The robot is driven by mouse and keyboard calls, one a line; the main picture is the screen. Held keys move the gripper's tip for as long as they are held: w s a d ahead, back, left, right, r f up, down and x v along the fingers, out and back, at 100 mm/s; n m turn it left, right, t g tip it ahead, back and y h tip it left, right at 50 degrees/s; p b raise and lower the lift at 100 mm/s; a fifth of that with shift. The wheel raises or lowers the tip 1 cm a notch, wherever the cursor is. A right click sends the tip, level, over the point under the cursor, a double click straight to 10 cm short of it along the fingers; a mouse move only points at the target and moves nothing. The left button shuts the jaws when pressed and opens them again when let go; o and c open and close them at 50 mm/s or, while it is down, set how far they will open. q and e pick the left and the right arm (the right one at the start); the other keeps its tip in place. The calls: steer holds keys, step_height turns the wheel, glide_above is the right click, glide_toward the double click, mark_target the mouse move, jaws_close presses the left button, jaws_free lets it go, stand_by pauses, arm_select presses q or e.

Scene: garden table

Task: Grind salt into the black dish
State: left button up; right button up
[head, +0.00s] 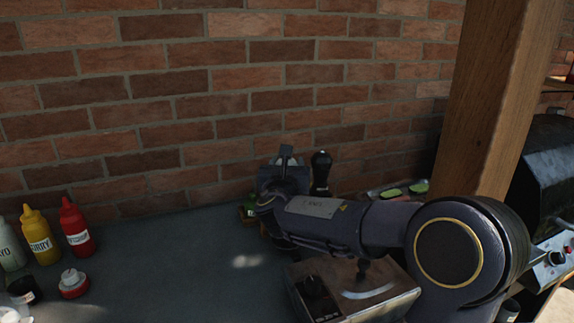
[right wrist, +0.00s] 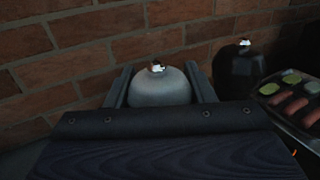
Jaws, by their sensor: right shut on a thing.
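My right gripper (head: 284,172) is at the back of the table near the brick wall, its arm reaching in from the right. In the right wrist view its two fingers (right wrist: 158,72) are shut on a pale grey, dome-topped mill (right wrist: 160,90) with a small shiny knob. The mill's lower part is hidden there, and the gripper mostly hides it in the head view. A black mill (head: 321,172) stands upright just to the right; it also shows in the right wrist view (right wrist: 240,72). A small black dish (head: 24,291) lies at the front left. My left gripper is out of view.
A metal box with a dial (head: 350,290) is below my right arm. A wooden post (head: 500,100) rises at right. The middle left tabletop (head: 170,250) is clear.

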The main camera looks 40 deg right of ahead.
stand_by(0.7)
steer(key=o, duration=1)
steer(key=v, duration=0.7)
steer(key=shift+s+a+b, duration=0.25)
steer(key=shift+s+b, duration=0.05)
steer(key=shift+b, duration=0.05)
